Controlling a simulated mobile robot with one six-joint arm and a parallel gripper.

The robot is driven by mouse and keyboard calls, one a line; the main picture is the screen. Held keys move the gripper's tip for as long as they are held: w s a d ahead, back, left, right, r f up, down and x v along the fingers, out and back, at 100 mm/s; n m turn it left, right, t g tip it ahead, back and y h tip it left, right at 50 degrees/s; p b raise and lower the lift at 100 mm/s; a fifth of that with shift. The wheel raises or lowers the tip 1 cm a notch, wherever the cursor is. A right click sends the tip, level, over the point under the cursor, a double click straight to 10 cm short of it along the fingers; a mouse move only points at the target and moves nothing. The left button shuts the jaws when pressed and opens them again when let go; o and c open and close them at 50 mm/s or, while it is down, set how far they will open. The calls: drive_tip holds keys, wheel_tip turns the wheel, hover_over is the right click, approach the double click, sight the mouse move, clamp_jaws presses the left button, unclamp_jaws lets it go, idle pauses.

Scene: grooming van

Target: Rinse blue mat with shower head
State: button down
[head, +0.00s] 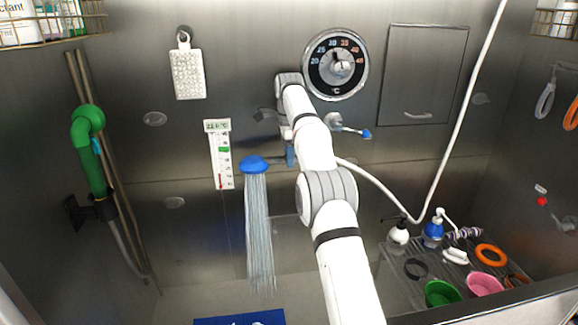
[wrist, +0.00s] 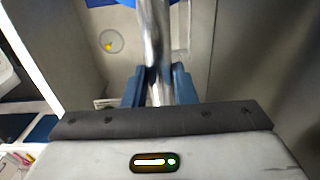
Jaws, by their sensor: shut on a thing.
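The shower head (head: 254,164) has a blue face and sprays water straight down in the head view. My gripper (head: 290,155) is shut on its handle, just right of the spray face. The wrist view shows the chrome handle (wrist: 154,35) between the blue fingers of my gripper (wrist: 158,86). The blue mat (head: 215,321) lies at the bottom edge of the head view, mostly cut off, with some pale patches on it. The water stream (head: 259,235) comes down above the mat; I cannot tell exactly where it lands.
A white hose (head: 458,130) loops from behind my arm and up the right. A temperature dial (head: 336,65), thermometer (head: 219,155) and green dryer (head: 90,150) are on the walls. A rack at right holds bottles, a green bowl (head: 441,293) and a pink bowl (head: 485,284).

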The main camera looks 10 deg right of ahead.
drive_tip(key=shift+r+p, duration=3)
drive_tip(key=shift+p, duration=0.1)
drive_tip(key=shift+s+f+b, duration=0.1)
drive_tip(key=shift+f+b, duration=0.05)
drive_tip(key=shift+b, duration=0.15)
drive_tip(key=shift+s+f+b, duration=0.15)
drive_tip(key=shift+s+b, duration=0.25)
drive_tip(key=shift+b, duration=0.55)
drive_tip(key=s+b, duration=0.6)
drive_tip(key=b, duration=0.2)
drive_tip(key=s+a+f+b, duration=0.2)
drive_tip(key=s+f+b, duration=0.1)
drive_tip(key=f+b, duration=0.5)
drive_tip(key=s+a+f+b, duration=0.3)
drive_tip(key=f+b, duration=0.5)
drive_tip(key=f, duration=0.3)
drive_tip(key=s+a+f+b, duration=0.2)
drive_tip(key=s+f+b, duration=0.1)
drive_tip(key=f+b, duration=0.6)
drive_tip(key=shift+a+f, duration=0.4)
drive_tip(key=shift+f, duration=0.25)
drive_tip(key=shift+a, duration=0.1)
